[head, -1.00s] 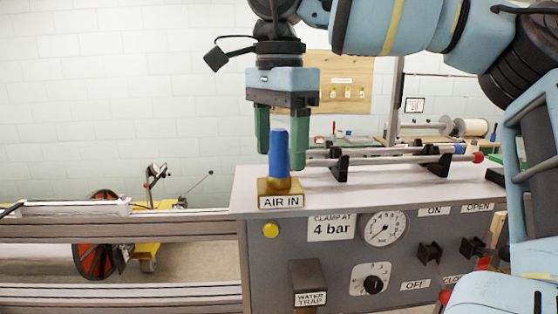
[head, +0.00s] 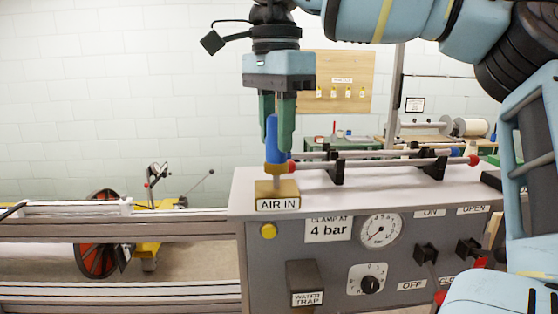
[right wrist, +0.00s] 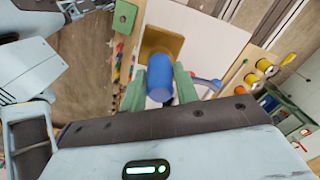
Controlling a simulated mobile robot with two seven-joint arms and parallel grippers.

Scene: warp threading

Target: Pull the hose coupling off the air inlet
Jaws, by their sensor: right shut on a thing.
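The blue hose coupling (head: 271,137) with its brass collar (head: 275,169) is upright above the brass air inlet block (head: 268,189) labelled AIR IN. A short pale stem shows between the collar and the block. I cannot tell whether the collar still surrounds the stem's tip. My right gripper (head: 276,138) points down with its green fingers shut on the coupling, one finger partly hidden behind it. In the right wrist view the blue coupling (right wrist: 160,76) is between the two green fingers. My left gripper is not in view.
The grey control panel has a pressure gauge (head: 381,230), a dial (head: 368,279) and black switches. A water trap (head: 303,278) is on the front. Open space lies left above the rails (head: 130,227).

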